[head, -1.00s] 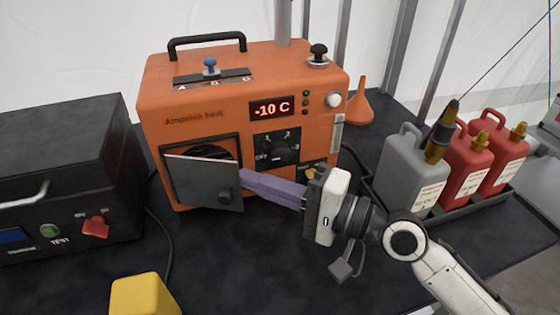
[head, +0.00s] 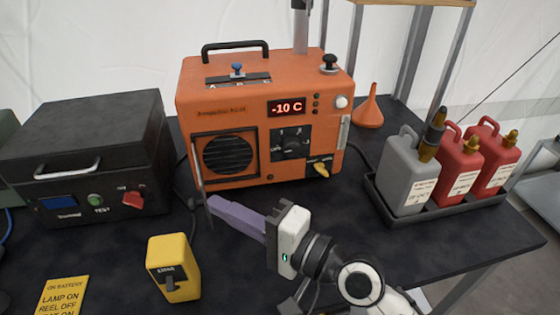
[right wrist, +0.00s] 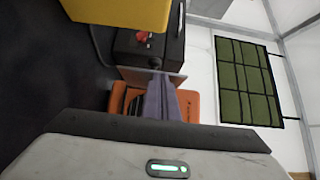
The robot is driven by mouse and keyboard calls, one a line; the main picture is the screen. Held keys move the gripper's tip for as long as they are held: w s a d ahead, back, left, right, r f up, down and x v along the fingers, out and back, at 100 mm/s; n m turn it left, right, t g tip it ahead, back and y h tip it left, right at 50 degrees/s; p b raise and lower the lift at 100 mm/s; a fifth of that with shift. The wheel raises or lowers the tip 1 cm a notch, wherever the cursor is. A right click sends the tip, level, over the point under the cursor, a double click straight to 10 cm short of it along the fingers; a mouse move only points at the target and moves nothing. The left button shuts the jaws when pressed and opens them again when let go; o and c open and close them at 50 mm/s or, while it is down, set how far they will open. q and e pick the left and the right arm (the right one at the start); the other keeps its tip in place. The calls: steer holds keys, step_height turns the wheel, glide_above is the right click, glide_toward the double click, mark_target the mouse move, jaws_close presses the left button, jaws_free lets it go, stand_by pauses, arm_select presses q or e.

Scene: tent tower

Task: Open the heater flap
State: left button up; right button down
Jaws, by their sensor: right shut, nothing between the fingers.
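The orange heater (head: 240,111) stands on the black table, its display reading -10 C. Its metal flap (head: 199,171) stands swung out at the left side of the opening, seen nearly edge-on in the head view. The round black grille (head: 228,155) behind it is uncovered. My right gripper (head: 211,203) is shut and empty, its purple fingers at the lower part of the flap; I cannot tell whether they touch it. In the right wrist view the fingers (right wrist: 160,95) lie in front of the flap (right wrist: 176,77). My left gripper is not in view.
A black box with a red switch (head: 133,199) stands left of the heater. A yellow box (head: 174,267) stands in front. A tray (head: 440,209) with grey and red canisters is at the right. An orange funnel (head: 369,111) stands behind.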

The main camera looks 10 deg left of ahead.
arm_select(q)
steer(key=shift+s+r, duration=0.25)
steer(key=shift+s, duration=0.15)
arm_select(e)
steer(key=shift+s+a, duration=0.5)
steer(key=shift+a, duration=0.15)
steer(key=shift+d+f, duration=0.1)
